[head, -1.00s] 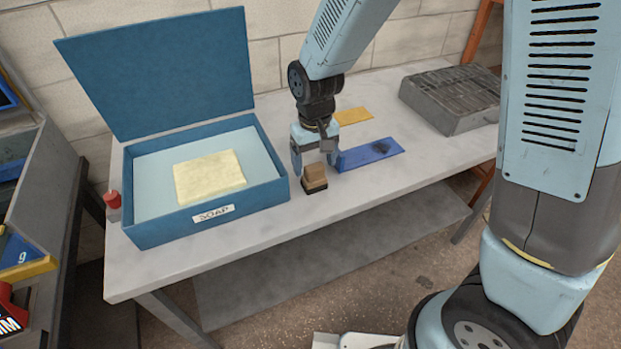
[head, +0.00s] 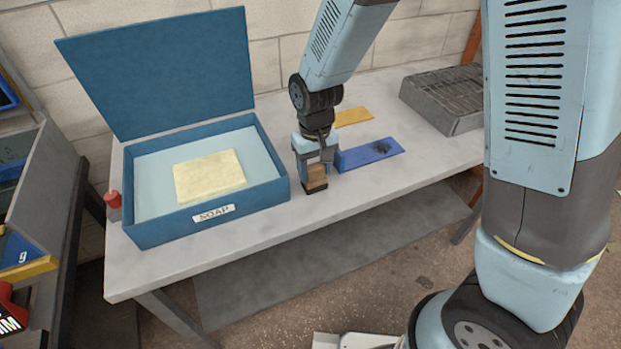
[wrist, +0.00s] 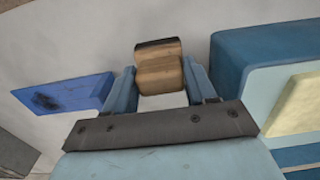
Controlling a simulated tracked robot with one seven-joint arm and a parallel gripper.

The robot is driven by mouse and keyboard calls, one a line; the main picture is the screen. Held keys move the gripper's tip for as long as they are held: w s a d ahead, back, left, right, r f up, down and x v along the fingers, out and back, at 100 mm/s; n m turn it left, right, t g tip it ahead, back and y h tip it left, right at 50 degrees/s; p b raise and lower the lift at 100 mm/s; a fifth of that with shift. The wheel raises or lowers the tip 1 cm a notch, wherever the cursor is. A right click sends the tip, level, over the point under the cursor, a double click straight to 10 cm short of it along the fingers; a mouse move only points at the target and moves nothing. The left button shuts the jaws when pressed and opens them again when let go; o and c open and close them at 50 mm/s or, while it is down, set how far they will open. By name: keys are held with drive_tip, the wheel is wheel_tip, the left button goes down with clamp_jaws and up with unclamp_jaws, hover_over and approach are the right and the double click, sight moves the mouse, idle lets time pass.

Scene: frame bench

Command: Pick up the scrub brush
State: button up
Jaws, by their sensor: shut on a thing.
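The scrub brush (head: 316,175) has a brown wooden block with a dark base. It stands on the grey bench just right of the blue box. My gripper (head: 315,172) has come down over it from above and is shut on its wooden part. In the wrist view the brush (wrist: 160,72) sits between the two blue fingers of my gripper (wrist: 162,85). The brush's dark lower part appears to be at the bench top; I cannot tell whether it touches.
The open blue box (head: 140,222) labelled SOAP holds a pale yellow block (head: 209,176). A blue plate (head: 370,154) with a dark smudge and a yellow plate (head: 353,117) lie behind my gripper. A grey grated block (head: 445,97) is at back right. The bench front (head: 230,238) is clear.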

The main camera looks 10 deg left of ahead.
sight(314, 166)
drive_tip(key=shift+c, duration=0.9)
drive_tip(key=shift+r, duration=0.15)
drive_tip(key=shift+r, duration=0.3)
wheel_tip(314, 166, up, 2)
drive_tip(key=shift+r, duration=0.2)
drive_tip(key=s+d+r, duration=0.9)
drive_tip(key=d, duration=0.1)
drive_tip(key=shift+d+r, duration=0.3)
drive_tip(key=shift+r, duration=0.05)
drive_tip(key=shift+s, duration=0.1)
